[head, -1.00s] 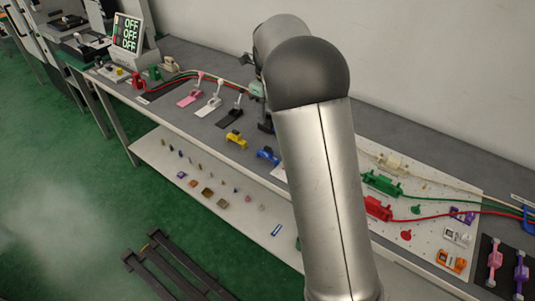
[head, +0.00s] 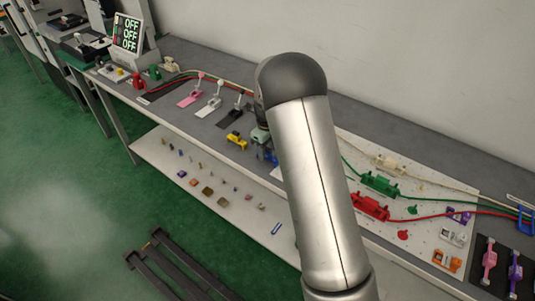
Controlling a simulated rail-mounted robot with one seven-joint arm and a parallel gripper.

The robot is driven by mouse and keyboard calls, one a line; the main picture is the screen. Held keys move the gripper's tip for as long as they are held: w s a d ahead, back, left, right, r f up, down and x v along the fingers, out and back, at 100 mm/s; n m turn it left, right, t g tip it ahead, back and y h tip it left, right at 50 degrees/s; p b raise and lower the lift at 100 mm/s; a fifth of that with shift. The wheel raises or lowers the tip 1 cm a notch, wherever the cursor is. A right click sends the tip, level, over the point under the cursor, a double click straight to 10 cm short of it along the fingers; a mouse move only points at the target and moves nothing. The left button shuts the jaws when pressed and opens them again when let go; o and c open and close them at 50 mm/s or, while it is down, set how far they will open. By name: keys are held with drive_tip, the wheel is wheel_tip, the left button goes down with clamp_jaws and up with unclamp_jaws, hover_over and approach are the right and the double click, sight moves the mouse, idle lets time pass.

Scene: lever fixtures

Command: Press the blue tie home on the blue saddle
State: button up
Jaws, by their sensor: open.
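A small blue piece (head: 271,157), which looks like the blue tie, lies near the front edge of the bench in the head view. It is mostly hidden by my arm and gripper. My gripper (head: 261,152) points down at this blue piece and is open; its fingertips are small and partly hidden, and I cannot tell whether they touch it. A blue bracket (head: 526,220), which may be the blue saddle, stands at the far right where the cables run.
A yellow piece (head: 236,139) lies just left of my gripper. Pink, white and black levers stand behind it. Green (head: 380,184) and red (head: 370,207) blocks with cables sit on a pale board to the right. A lower shelf holds several small parts.

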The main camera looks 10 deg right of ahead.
drive_tip(key=shift+f, duration=0.8)
clamp_jaws()
drive_tip(key=shift+r, duration=0.15)
